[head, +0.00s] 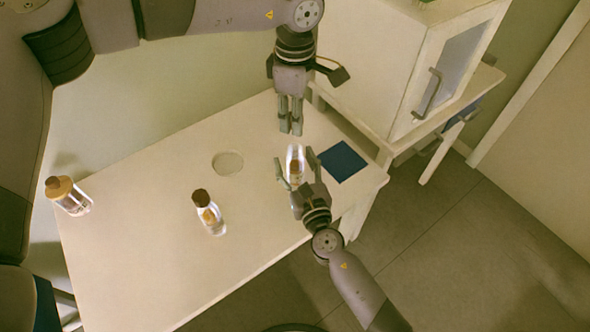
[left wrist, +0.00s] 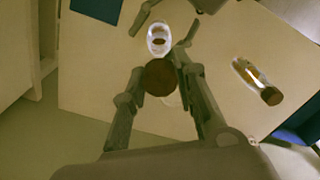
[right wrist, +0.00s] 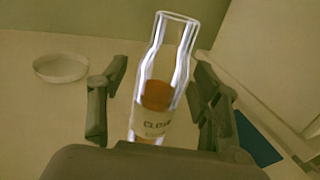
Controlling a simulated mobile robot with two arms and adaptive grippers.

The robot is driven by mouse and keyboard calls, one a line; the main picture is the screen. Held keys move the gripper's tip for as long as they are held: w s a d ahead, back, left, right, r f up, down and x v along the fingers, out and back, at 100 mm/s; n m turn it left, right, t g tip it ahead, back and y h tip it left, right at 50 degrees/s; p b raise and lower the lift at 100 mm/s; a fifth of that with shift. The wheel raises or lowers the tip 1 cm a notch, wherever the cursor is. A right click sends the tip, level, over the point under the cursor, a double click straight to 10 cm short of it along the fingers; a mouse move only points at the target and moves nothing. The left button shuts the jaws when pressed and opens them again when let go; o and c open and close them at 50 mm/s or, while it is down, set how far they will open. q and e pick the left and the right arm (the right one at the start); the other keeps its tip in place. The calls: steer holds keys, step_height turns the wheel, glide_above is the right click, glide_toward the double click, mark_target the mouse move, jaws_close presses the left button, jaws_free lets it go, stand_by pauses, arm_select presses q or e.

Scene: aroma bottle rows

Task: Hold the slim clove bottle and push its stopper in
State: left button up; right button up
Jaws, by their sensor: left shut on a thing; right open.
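The slim clear clove bottle (head: 295,165), with an amber fill and a "CLOVE" label, stands open-necked on the table. In the right wrist view (right wrist: 155,92) it looks tilted, and its neck is empty. My right gripper (head: 294,161) is open, with one finger on each side of it and gaps visible. My left gripper (head: 291,131) hangs above and behind the bottle, shut on a round brown stopper (left wrist: 160,77). In the left wrist view the stopper sits between its fingertips, apart from the bottle (left wrist: 159,39). The stopper cannot be made out in the head view.
A bottle with a dark brown stopper (head: 208,213) stands mid-table. A wider tan-topped bottle (head: 67,194) stands at the left end. A round shallow dish (head: 227,163) and a blue mat (head: 342,161) lie on the table. A white cabinet (head: 385,75) stands behind at right.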

jaws_close()
stand_by(0.8)
